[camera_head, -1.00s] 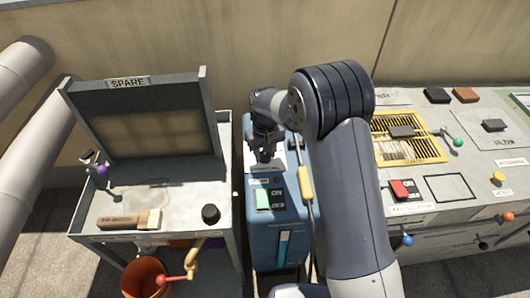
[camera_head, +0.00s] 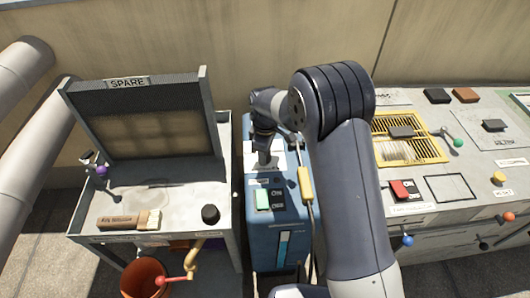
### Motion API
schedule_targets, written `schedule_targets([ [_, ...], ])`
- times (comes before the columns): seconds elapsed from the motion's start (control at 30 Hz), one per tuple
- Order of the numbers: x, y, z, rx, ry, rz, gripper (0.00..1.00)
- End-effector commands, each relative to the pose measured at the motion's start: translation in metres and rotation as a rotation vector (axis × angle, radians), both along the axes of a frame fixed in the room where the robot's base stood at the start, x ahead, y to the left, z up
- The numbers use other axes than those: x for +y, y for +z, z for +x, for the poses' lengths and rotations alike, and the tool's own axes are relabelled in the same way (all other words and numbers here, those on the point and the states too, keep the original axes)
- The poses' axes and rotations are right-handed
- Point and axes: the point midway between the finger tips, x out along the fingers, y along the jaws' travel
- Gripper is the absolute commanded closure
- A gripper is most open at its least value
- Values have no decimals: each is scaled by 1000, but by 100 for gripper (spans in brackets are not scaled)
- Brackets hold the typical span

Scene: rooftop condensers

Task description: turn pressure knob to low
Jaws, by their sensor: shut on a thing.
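My gripper (camera_head: 264,158) points down over the top of the blue machine (camera_head: 265,226), at its white label panel (camera_head: 279,158). It is shut on the pressure knob, which is mostly hidden by the fingers and wrist. I cannot read the knob's setting or the panel's markings. Below the gripper, the machine's front has a green switch (camera_head: 262,199) beside ON and OFF labels and a blue level gauge (camera_head: 284,245).
A grey cart (camera_head: 186,190) with a SPARE panel (camera_head: 150,115) stands left, with a brush (camera_head: 128,220) and black knob (camera_head: 210,214) on it. A yellow-handled tool (camera_head: 306,186) hangs at the machine's right. The condenser bench (camera_head: 470,150) is right; an orange bucket (camera_head: 143,278) is below.

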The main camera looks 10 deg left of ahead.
Motion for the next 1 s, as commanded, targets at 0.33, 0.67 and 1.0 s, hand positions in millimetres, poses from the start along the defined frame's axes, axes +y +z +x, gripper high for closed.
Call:
schedule_targets([
  [0.33, 0, 1, 0, -1, 127, 0, 86],
  [0.67, 0, 1, 0, -1, 148, 0, 86],
  [1.0, 0, 0, 0, -1, 147, 0, 52],
])
